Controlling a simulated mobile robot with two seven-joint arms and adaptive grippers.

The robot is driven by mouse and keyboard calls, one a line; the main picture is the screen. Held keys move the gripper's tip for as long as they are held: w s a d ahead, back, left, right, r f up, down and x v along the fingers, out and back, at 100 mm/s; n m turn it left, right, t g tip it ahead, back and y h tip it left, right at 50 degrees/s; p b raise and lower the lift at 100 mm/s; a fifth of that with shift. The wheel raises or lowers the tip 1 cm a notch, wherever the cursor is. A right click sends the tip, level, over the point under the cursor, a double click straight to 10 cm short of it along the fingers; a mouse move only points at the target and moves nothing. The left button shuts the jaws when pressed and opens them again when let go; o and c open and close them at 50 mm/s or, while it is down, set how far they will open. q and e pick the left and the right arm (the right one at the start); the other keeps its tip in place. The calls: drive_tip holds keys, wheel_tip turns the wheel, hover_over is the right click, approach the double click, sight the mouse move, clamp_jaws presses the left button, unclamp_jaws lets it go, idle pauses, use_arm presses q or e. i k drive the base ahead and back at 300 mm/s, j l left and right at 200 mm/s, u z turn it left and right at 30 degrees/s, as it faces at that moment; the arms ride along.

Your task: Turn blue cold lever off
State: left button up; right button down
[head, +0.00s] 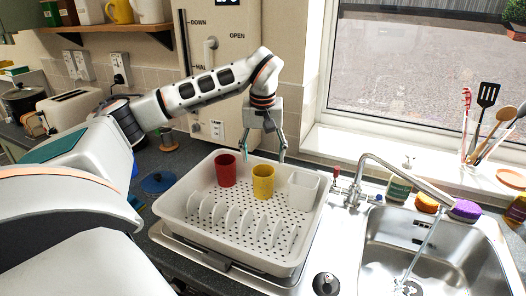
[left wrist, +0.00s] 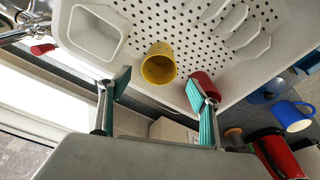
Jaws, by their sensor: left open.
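The chrome tap (head: 362,175) stands behind the sink, and a stream of water (head: 419,250) runs from its spout. A small bluish end, seemingly the blue cold lever (head: 378,198), shows at the right of the tap base; its exact position is too small to tell. The red lever (head: 335,173) is at the left of the base and shows in the left wrist view (left wrist: 42,49). My left gripper (head: 263,150) is open and empty, pointing down above the back of the dish rack, left of the tap. My right gripper is not in view.
The white dish rack (head: 185,234) holds a red cup (head: 226,170), a yellow cup (head: 263,182) and a white container (head: 303,189). Bottles and sponges (head: 466,211) sit behind the sink (head: 435,250). A utensil holder (head: 474,150) stands on the sill.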

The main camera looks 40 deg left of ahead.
sight(376, 199)
drive_tip(key=k, duration=1)
